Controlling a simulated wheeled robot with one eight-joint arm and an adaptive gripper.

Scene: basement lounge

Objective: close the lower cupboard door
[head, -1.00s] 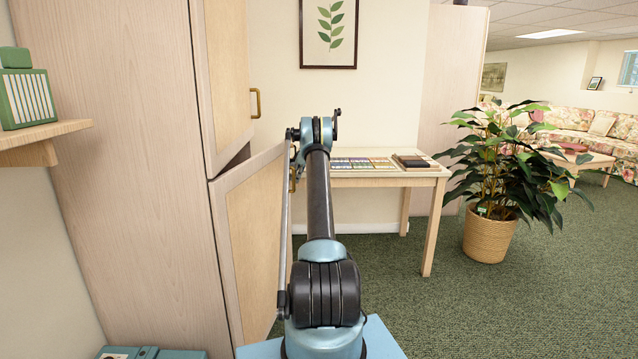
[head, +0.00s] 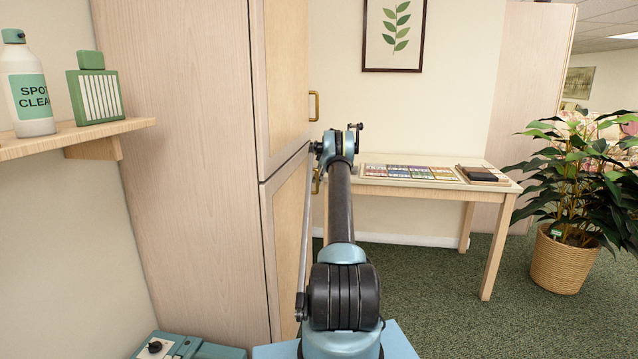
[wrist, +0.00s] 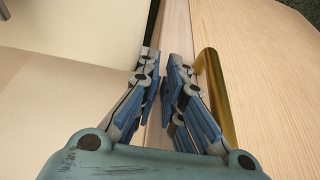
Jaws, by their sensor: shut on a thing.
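The lower cupboard door (head: 291,235) is pale wood with a lighter panel, below the upper door of the tall cupboard. Its top edge lies along the upper door's bottom edge with only a thin seam, so it looks flush or nearly so. My gripper (head: 334,150) is at the door's free edge, near its brass handle (head: 317,183). In the wrist view my gripper (wrist: 164,75) has its fingers close together with the door's edge strip between them. The brass handle stands just right of the right finger. The fingertips' contact is partly hidden.
A table (head: 509,195) with colour samples stands beyond my arm to the right. A potted plant (head: 567,262) stands farther right. A shelf (head: 95,135) with a spray bottle juts out at left. A teal case (head: 190,347) lies low at left. Carpet between is open.

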